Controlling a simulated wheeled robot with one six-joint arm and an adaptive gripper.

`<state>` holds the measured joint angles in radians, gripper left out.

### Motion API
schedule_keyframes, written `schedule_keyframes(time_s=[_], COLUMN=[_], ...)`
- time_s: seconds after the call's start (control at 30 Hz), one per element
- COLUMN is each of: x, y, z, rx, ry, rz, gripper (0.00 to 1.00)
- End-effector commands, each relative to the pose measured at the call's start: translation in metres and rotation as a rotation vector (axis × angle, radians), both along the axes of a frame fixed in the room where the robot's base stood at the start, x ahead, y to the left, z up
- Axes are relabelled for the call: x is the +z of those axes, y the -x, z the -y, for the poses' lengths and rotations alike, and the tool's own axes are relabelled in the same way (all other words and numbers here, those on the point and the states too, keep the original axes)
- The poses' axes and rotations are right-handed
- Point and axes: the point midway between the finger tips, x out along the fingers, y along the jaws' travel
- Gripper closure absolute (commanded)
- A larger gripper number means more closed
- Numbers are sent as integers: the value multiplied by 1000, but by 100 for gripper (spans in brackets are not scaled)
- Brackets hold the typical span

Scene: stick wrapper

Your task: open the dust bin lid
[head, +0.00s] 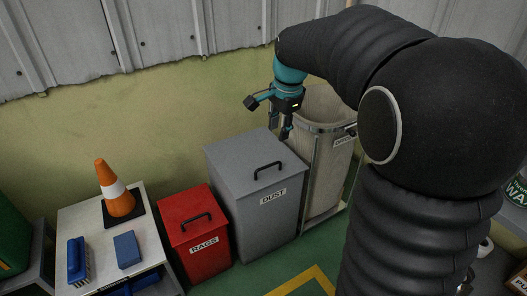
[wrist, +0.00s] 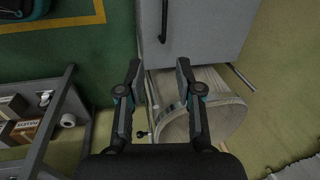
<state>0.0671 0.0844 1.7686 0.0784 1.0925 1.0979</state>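The grey dust bin (head: 262,221), labelled DUST, stands against the wall in the head view. Its flat lid (head: 238,155) is closed, with a black bar handle (head: 269,170) near the front edge. My gripper (head: 281,134) points down over the bin's back right side, apart from the handle. In the wrist view my gripper (wrist: 158,64) is open, with nothing between the fingers. The grey lid (wrist: 215,30) and its black handle (wrist: 164,20) show at the top there, beyond the fingertips.
A red RAGS bin (head: 206,254) stands to the left of the dust bin. A beige bag in a frame (head: 327,164) stands to its right. A bench (head: 150,238) holds a traffic cone (head: 117,190) and brushes. Green floor lies in front.

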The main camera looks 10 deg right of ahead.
Motion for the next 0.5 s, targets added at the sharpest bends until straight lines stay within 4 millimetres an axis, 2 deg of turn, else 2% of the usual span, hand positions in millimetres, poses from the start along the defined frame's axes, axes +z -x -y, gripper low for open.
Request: schedule_keyframes(time_s=[0.1,0.27,0.5], x=[-10,-20,-59], y=[-12,-16,-22], z=[1,1,-2], rx=[-49,-64,-61], ry=[-13,-17,-17], rz=[-15,-20,-22], gripper=[65,65,65])
